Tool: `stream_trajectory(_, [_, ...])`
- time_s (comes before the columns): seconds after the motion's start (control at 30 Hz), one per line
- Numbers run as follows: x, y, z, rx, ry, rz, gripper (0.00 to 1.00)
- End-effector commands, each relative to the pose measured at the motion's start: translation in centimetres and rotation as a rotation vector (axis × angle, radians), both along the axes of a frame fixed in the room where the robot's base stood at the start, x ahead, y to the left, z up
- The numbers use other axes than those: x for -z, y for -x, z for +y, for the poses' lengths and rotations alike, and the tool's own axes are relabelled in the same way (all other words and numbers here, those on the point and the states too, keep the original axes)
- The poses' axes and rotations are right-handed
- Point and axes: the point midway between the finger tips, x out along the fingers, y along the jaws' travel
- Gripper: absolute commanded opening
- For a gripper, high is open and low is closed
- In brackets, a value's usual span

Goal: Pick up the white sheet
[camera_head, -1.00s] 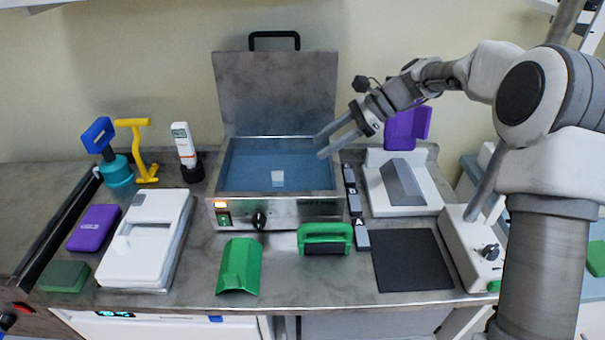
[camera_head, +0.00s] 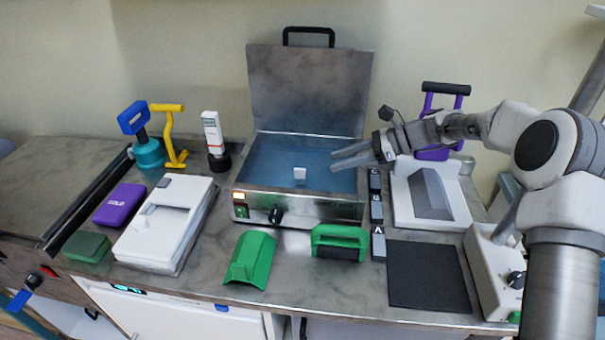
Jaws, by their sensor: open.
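The white sheet (camera_head: 300,173) is a small white square inside the open metal water bath (camera_head: 300,205). It lies in the blue basin, near its middle. My gripper (camera_head: 333,163) is open and empty, with its fingers pointing left over the right part of the basin. The fingertips are to the right of the sheet and apart from it in the picture; their exact height above the water is hard to tell.
The bath's raised lid (camera_head: 308,90) stands behind the basin. A green roller (camera_head: 340,242), a green angled piece (camera_head: 251,259) and a black mat (camera_head: 428,275) lie in front. A white device (camera_head: 165,225) stands left, a white tray with a grey wedge (camera_head: 464,205) right.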

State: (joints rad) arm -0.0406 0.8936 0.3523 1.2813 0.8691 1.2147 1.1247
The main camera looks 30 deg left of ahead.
Motion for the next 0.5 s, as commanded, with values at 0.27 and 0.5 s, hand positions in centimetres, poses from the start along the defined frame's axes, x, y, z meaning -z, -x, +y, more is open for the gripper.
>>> stream_trajectory(0.27, [1.8,1.0,3.2,-0.001,0.000,0.000,0.46])
stream_trajectory(0.5, [2.5,1.5,4.5,-0.003,-0.001,0.001,0.46])
